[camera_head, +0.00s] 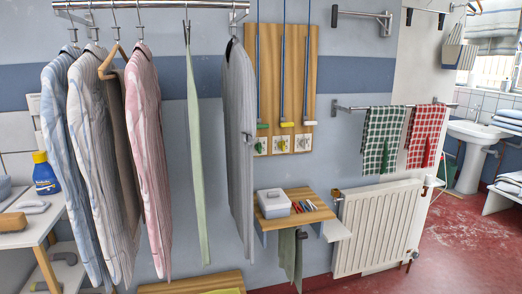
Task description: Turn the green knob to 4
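A wooden panel (268,60) hangs on the wall at the middle top. Three small pale dial plates sit along its lower part. The left plate carries a knob that looks green (260,146). The middle plate (283,144) and the right plate (303,142) carry small knobs whose colours I cannot tell surely. The numbers and pointer positions are too small to read. Neither of my grippers is in view.
A small wooden shelf (320,214) with a grey box (273,203) juts out below the panel. Striped shirts (145,150) and a grey garment (238,120) hang left of it. A radiator (378,228) stands right. Red floor (460,250) is open at lower right.

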